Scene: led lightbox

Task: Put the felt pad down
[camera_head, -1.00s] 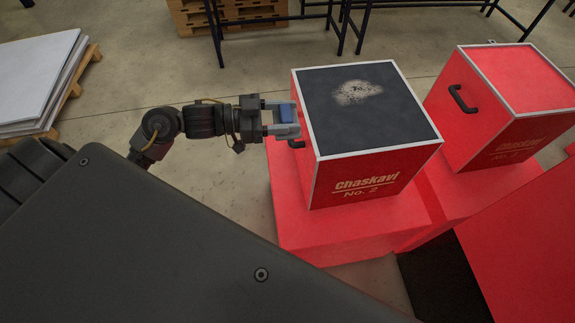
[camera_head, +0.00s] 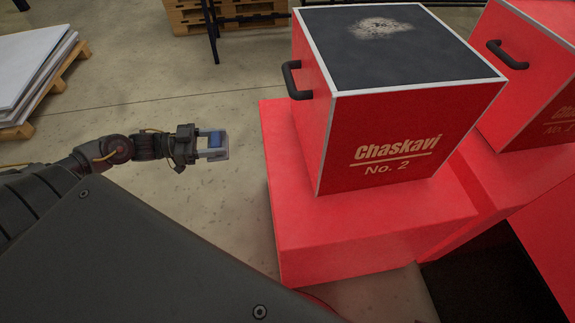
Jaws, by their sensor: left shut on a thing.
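My left gripper (camera_head: 222,146) is shut on a small blue felt pad (camera_head: 215,140). It holds the pad over open floor, to the left of the red lightbox marked "Chaskavi No. 2" (camera_head: 408,135) and apart from it. The box's dark top panel (camera_head: 385,60) carries a pale, speckled powdery patch (camera_head: 385,27) near its far side. My right gripper is not in the view.
The box stands on a red plinth (camera_head: 350,235). A second red box (camera_head: 530,90) with a black handle stands at the right. A pallet with white sheets (camera_head: 30,75) is at the left. The concrete floor (camera_head: 215,225) between them is clear.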

